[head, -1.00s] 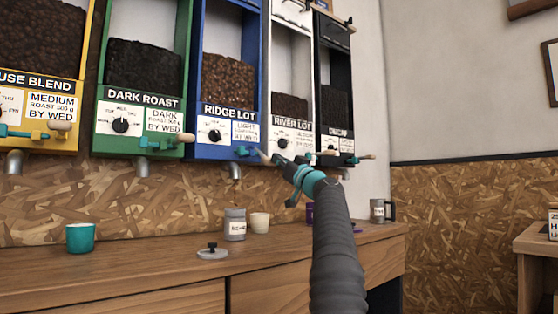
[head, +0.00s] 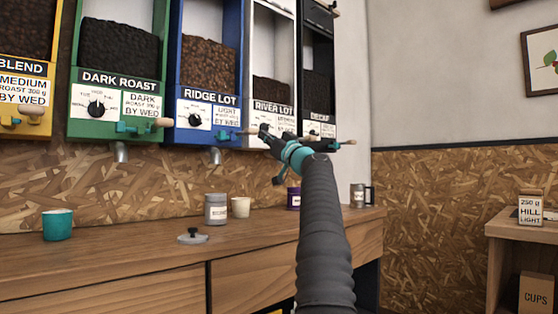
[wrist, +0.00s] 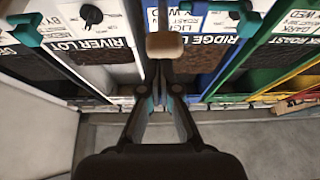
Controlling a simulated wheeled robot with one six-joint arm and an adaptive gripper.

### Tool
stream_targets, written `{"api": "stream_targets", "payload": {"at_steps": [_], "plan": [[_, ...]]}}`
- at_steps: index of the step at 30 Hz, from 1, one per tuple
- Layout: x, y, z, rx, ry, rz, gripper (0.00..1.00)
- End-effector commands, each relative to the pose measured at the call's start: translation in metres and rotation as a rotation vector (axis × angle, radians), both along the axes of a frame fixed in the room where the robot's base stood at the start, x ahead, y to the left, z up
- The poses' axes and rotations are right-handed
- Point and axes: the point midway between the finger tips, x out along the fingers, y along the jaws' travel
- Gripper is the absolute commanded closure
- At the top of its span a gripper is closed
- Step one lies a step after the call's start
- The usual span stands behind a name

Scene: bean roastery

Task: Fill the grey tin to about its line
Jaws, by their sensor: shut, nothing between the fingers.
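The grey tin (head: 216,208) stands upright on the wooden counter, in line below the spout (head: 215,156) of the blue Ridge Lot bin (head: 206,70). Its small label is too blurred to read, and its contents are hidden. A grey lid with a dark knob (head: 193,237) lies on the counter in front of it. My gripper (head: 264,138) is shut and empty, beside the wooden end of the Ridge Lot tap handle (head: 247,132). In the wrist view the wooden handle end (wrist: 166,45) sits just beyond my fingertips (wrist: 159,88); I cannot tell if they touch.
A teal cup (head: 58,225) stands left on the counter. A cream cup (head: 240,207) is right of the tin. A purple container (head: 294,198) and a metal mug (head: 358,195) stand farther right. Green (head: 118,60) and River Lot (head: 272,50) bins flank the blue bin.

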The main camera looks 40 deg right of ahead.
Motion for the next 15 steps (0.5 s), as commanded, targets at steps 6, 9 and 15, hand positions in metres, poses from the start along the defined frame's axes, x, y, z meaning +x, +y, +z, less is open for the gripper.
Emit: {"api": "stream_targets", "payload": {"at_steps": [6,9,15], "plan": [[-0.015,0.002,-0.019,0.0,-0.001,0.001,1.0],[-0.023,0.002,-0.028,0.0,-0.002,0.001,1.0],[-0.035,0.002,-0.038,0.002,-0.001,0.003,1.0]]}}
